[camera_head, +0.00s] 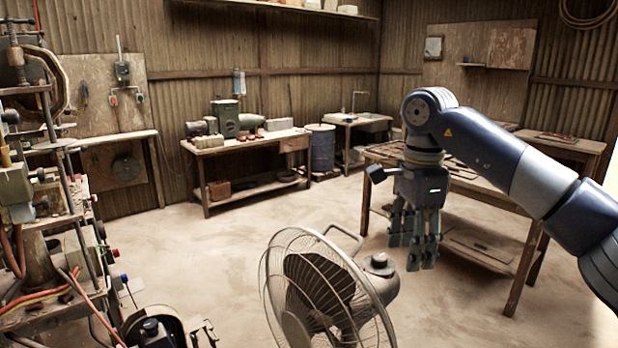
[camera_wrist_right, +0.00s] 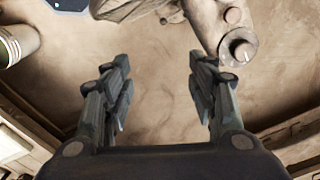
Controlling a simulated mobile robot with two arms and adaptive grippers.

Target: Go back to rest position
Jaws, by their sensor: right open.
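My right gripper (camera_head: 414,254) hangs from my right arm, pointing down, in the head view. It is between the fan and the workbench on the right, with nothing in its fingers. In the right wrist view its fingers (camera_wrist_right: 160,95) are spread apart, with only bare floor between them. My left gripper is not in either view.
A caged fan (camera_head: 310,290) stands close, left of my right gripper. A machine with hoses (camera_head: 40,230) fills the left side. A wooden workbench (camera_head: 525,262) stands behind my right arm. A bench (camera_head: 250,147) and a blue drum (camera_head: 322,150) stand farther back. The middle floor is clear.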

